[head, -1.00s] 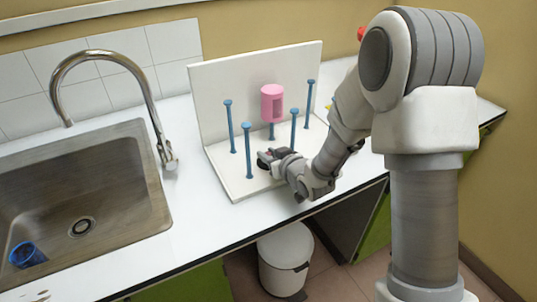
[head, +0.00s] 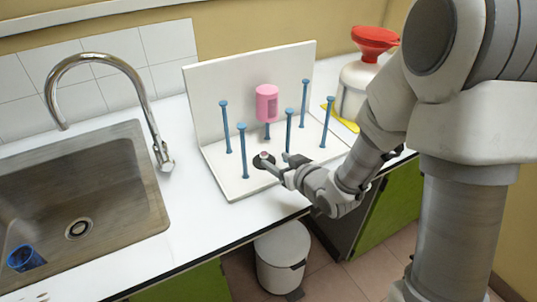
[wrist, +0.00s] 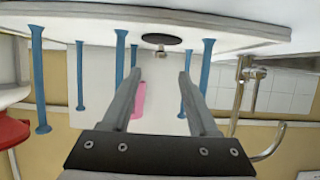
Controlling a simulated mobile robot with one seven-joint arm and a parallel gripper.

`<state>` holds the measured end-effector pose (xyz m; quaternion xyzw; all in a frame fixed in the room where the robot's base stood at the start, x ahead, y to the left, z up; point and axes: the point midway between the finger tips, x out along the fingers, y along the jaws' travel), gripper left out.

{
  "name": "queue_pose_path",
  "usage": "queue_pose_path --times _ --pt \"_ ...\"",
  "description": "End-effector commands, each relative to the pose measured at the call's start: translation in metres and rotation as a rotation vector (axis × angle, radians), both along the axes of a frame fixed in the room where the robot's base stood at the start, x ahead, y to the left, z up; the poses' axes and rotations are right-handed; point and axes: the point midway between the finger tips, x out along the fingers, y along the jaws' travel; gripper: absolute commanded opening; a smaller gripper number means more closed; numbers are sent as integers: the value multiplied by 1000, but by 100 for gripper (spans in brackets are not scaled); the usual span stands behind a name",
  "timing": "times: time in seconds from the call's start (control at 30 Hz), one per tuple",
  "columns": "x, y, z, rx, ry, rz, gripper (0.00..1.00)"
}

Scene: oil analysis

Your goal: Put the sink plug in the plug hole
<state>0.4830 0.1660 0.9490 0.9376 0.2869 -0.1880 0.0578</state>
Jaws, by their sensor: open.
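The sink plug (head: 262,160) is a dark round disc lying on the white rack's base, near its front edge. In the wrist view, which looks upside down, the plug (wrist: 156,39) is a black disc with a small pale knob, beyond my fingertips. My gripper (head: 278,163) is beside the plug, to its right, in the head view. The wrist view shows my gripper (wrist: 160,73) open and empty, fingers spread either side of the knob's line. The plug hole (head: 79,228) is a ringed drain in the steel sink at left, uncovered.
The white rack (head: 250,65) has several blue pegs (head: 243,152) close to my gripper, and a pink cylinder (head: 267,103). A blue cup (head: 25,258) lies in the sink. A curved tap (head: 150,105) stands between sink and rack. White counter (head: 185,215) in front is clear.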

Motion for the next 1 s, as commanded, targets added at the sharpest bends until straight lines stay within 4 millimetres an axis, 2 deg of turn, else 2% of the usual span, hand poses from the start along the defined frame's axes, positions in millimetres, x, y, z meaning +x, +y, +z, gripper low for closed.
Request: queue_pose_path --times 0.03,0.3,0.73,0.87,1.0 --pt "-9 -7 5 0 -1 -3 60" --pt "-22 -16 10 0 -2 -2 60" --pt "-27 -24 17 -18 3 -16 60" --pt "-24 -46 29 -89 21 -88 60" --pt "-29 -86 52 -191 79 -223 60"
